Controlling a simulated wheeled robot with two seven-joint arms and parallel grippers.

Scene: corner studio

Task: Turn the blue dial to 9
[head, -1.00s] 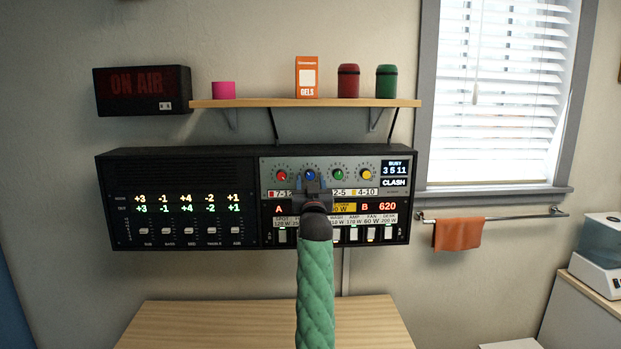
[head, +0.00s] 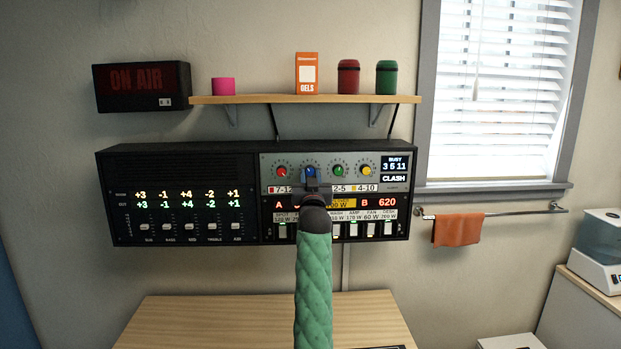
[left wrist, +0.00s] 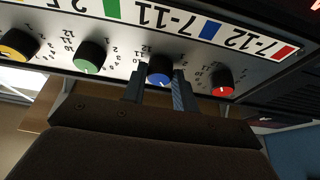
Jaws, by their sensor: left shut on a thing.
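The blue dial (head: 309,171) is second from the left in a row of dials on the grey panel of the wall unit. My left gripper (head: 311,183) reaches up to it from below, in front of the panel. In the left wrist view the two fingers of my left gripper (left wrist: 160,88) are on either side of the blue dial (left wrist: 159,73) and shut on it. Numbers are printed around the dial, but its pointer is too small and covered to read. The "7-11" label (left wrist: 168,20) with a blue mark belongs to it. My right gripper is not in view.
The red dial (head: 281,171), green dial (head: 338,171) and yellow dial (head: 367,171) sit close beside it. A shelf (head: 300,100) juts out above the unit, and a wooden tabletop (head: 220,320) is below.

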